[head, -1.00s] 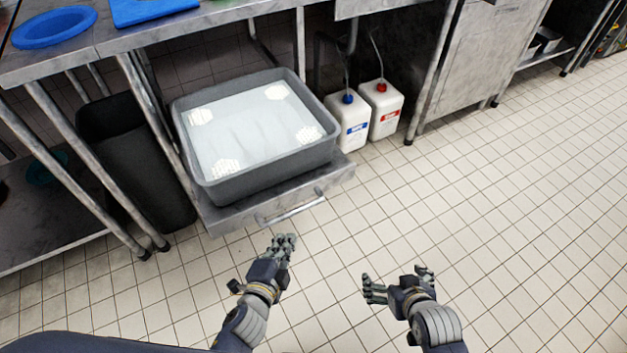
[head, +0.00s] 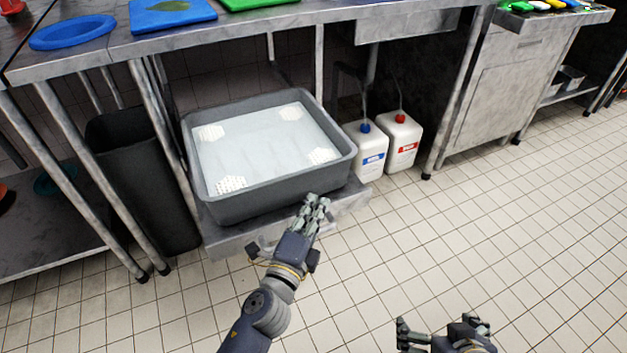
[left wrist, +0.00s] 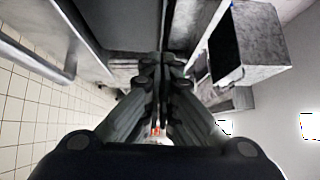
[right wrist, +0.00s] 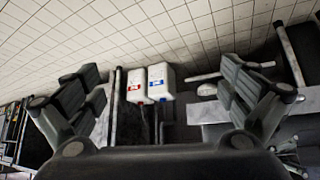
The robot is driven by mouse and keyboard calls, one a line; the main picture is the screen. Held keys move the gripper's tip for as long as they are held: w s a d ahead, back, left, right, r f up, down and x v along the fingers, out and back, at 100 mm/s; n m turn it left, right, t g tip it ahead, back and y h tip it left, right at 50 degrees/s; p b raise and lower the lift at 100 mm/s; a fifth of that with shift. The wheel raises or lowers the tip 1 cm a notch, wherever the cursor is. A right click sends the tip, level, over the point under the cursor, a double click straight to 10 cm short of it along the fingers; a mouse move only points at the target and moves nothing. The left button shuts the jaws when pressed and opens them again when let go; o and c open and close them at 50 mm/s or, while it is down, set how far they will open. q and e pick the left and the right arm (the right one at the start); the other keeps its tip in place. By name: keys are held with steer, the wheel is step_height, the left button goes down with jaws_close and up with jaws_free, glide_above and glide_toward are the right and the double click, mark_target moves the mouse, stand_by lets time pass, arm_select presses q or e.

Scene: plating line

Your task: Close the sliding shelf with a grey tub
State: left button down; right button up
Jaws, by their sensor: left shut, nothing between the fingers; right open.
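The sliding shelf (head: 232,240) is pulled out from under the steel table. The grey tub (head: 265,200) sits on it, with pale, milky contents and white patterned patches near its corners. My left gripper (head: 316,203) is shut and empty at the shelf's front, overlapping its right part and the tub's lower edge in the head view; I cannot tell whether it touches. The shelf's handle is mostly hidden behind the left hand; a bar that looks like it shows in the left wrist view (left wrist: 38,55). My right gripper (head: 442,328) is open and empty over the floor.
Two white canisters, one with a blue cap (head: 366,155) and one with a red cap (head: 401,143), stand right of the shelf. A dark bin (head: 150,190) stands left of it, beside table legs. The tiled floor in front is clear.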

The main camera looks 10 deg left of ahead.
mark_target(321, 166)
arm_select(q)
steer(key=w, duration=0.2)
steer(key=w+a, duration=0.1)
steer(key=w, duration=0.3)
steer(key=shift+w+a+r, duration=0.2)
steer(key=shift+w+a, duration=0.1)
steer(key=shift+w, duration=0.1)
arm_select(e)
steer(key=shift+s+d+f+g, duration=0.2)
steer(key=shift+s+f+g, duration=0.1)
steer(key=shift+s, duration=0.25)
steer(key=shift+s+d+f+g, duration=0.15)
steer(key=shift+s+f+g, duration=0.15)
steer(key=shift+s, duration=0.2)
steer(key=shift+r, duration=0.1)
